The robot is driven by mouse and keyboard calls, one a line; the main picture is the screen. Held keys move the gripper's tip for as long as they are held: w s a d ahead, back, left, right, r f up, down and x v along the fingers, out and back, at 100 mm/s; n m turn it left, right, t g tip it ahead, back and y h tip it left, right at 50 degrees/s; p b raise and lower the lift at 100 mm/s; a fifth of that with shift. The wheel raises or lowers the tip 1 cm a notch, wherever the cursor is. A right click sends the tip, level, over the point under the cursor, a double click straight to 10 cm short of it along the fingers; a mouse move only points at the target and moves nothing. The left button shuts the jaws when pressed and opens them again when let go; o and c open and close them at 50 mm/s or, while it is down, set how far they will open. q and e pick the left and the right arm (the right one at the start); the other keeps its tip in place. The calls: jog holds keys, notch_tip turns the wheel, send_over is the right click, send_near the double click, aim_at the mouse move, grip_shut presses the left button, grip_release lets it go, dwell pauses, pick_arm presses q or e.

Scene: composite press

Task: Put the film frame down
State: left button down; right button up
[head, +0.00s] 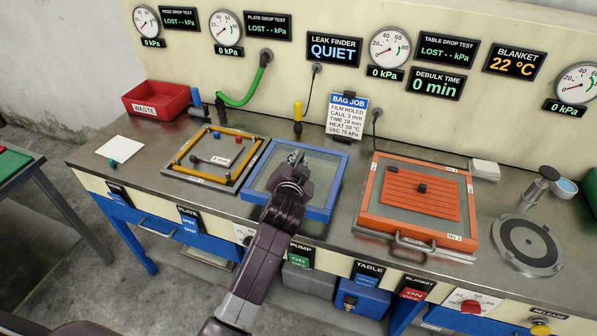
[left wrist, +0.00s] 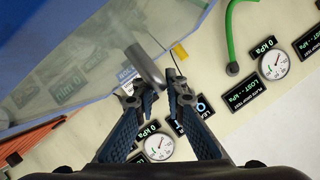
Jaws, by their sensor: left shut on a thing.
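The film frame (head: 343,172) is a blue square frame with clear film across it, at the middle of the bench in the head view. In the left wrist view the film frame (left wrist: 95,60) fills the upper left. My left gripper (head: 294,158) reaches over it from the front. The left wrist view shows the jaws (left wrist: 160,88) at a grey metal handle (left wrist: 145,68) by the frame, shut on it. The arm hides part of the frame's front and middle. I cannot tell whether the frame touches the bench. My right gripper is not in view.
A yellow-edged plate (head: 249,160) with small parts lies left of the frame. An orange lid (head: 374,190) with a front handle stands right. A red waste bin (head: 157,100), a white sheet (head: 121,148) and a bag job card (head: 347,117) are around. A round grey plate (head: 527,242) lies far right.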

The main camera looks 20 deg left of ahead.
pick_arm(q)
notch_tip(320, 180, down, 4)
jog(key=shift+f, duration=0.1)
jog(key=c, duration=2.4)
grip_release()
jog(key=shift+f, duration=0.15)
jog(key=o, duration=0.4)
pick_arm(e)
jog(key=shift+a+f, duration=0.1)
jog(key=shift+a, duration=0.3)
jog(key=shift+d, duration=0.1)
pick_arm(q)
jog(key=shift+s, duration=0.1)
